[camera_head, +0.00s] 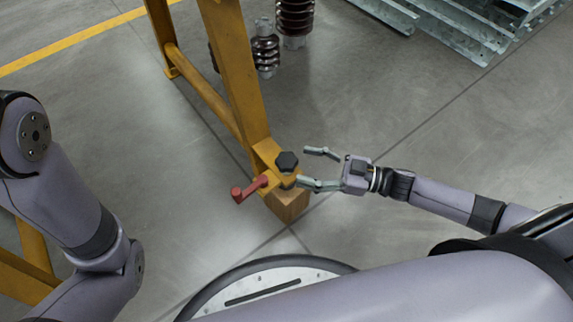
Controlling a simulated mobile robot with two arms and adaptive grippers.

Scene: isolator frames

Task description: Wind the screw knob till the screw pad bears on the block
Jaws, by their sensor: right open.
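The black screw knob (287,161) sits on top of a yellow bracket at the foot of a yellow frame (236,80). A wooden block (288,206) is on the floor below the bracket. The screw pad is hidden, so I cannot tell whether it touches the block. A red lever handle (248,189) sticks out to the left of the bracket. My right gripper (311,168) is open and points left at the knob, with its fingers just right of it. My left arm shows at the left edge, but its gripper is not in view.
Brown ribbed insulators (266,48) stand behind the frame, and galvanized steel sections (470,25) lie at the back right. A yellow floor line (70,46) runs at the upper left.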

